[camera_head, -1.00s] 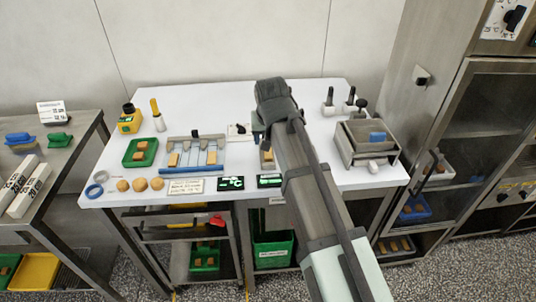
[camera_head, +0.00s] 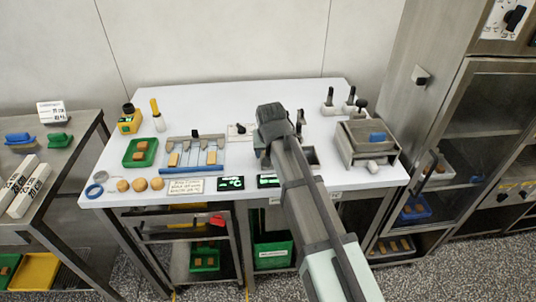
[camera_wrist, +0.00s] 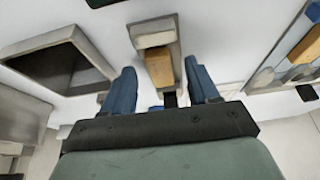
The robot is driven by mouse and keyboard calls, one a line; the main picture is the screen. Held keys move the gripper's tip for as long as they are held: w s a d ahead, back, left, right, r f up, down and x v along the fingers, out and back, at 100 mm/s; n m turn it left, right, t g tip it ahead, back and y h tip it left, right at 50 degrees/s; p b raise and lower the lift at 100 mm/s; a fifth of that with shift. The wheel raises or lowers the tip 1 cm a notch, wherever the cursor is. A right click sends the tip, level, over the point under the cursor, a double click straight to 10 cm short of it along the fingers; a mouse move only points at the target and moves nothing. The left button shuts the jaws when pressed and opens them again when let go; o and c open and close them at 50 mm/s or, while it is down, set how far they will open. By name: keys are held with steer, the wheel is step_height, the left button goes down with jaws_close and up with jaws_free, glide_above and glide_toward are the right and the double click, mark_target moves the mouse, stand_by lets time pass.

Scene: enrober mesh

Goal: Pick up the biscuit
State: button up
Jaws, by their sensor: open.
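A tan rectangular biscuit (camera_wrist: 158,67) lies in a narrow grey metal holder, shown in the wrist view. My gripper (camera_wrist: 160,82) is open and empty, with its blue fingers on either side of the biscuit's near end in the picture. I cannot tell how much height lies between fingers and biscuit. In the head view my gripper (camera_head: 264,152) is over the middle of the white table, and my arm hides that biscuit.
To the left, a rack with blue rails (camera_head: 192,168) holds more biscuits, beside a green tray (camera_head: 153,151) of biscuits. Round biscuits (camera_head: 140,185) lie at the front left. A dark recess (camera_wrist: 65,62) is beside the holder. A metal box (camera_head: 362,150) stands right.

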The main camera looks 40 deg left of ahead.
steer(key=shift+w+f, duration=0.1)
steer(key=shift+f, duration=0.25)
steer(key=shift+c, duration=0.3)
steer(key=c, duration=0.8)
steer(key=shift+r, duration=0.1)
steer(key=shift+c, duration=0.2)
